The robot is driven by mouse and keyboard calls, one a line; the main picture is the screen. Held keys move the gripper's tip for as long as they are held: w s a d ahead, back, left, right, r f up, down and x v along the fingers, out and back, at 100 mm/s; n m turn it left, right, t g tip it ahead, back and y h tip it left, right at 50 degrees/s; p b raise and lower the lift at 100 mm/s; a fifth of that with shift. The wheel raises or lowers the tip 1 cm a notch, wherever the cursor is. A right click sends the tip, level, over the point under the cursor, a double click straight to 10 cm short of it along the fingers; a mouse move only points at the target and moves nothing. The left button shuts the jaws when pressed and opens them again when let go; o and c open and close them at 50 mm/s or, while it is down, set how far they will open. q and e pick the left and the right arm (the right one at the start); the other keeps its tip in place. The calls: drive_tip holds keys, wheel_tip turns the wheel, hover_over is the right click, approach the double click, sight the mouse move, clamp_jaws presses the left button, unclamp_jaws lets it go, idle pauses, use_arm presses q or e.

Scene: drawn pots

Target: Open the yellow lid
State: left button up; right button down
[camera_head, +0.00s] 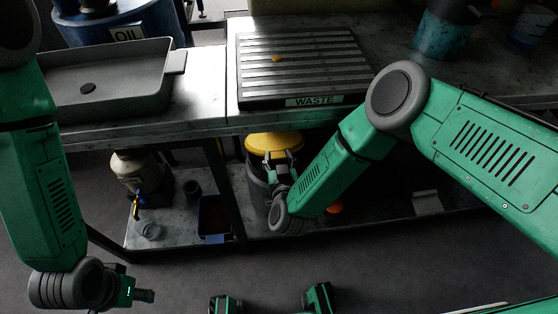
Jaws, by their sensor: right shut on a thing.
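The yellow lid (274,141) is on a dark round container (257,184) under the workbench, on the lower shelf. My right gripper (272,160) is at the front edge of the lid and is shut on it; the fingertips are small and partly lost against the dark container. My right wrist and forearm hide part of the container's right side. Whether the lid is raised at all is hard to tell. My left gripper (146,295) is out over the floor at lower left, away from the container, with nothing seen in it; its finger gap is not clear.
The bench edge and a grooved WASTE tray (305,65) overhang the container. A grey basin (110,80) and a blue OIL drum (110,25) are at upper left. A beige vessel (136,172) and dark bin (214,216) stand left on the shelf.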

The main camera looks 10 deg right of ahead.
drive_tip(key=r, duration=0.1)
drive_tip(key=w+r+p, duration=0.1)
drive_tip(key=r, duration=0.1)
drive_tip(key=shift+w, duration=0.25)
drive_tip(key=shift+w+r+g+p, duration=0.55)
drive_tip(key=shift+g+p, duration=0.05)
drive_tip(key=shift+p, duration=0.45)
drive_tip(key=c, duration=1)
unclamp_jaws()
drive_tip(key=shift+o, duration=0.2)
drive_tip(key=shift+s+f, duration=0.1)
drive_tip(key=shift+s, duration=0.1)
drive_tip(key=shift+s+a, duration=0.1)
drive_tip(key=shift+s, duration=0.2)
drive_tip(key=v, duration=1.1)
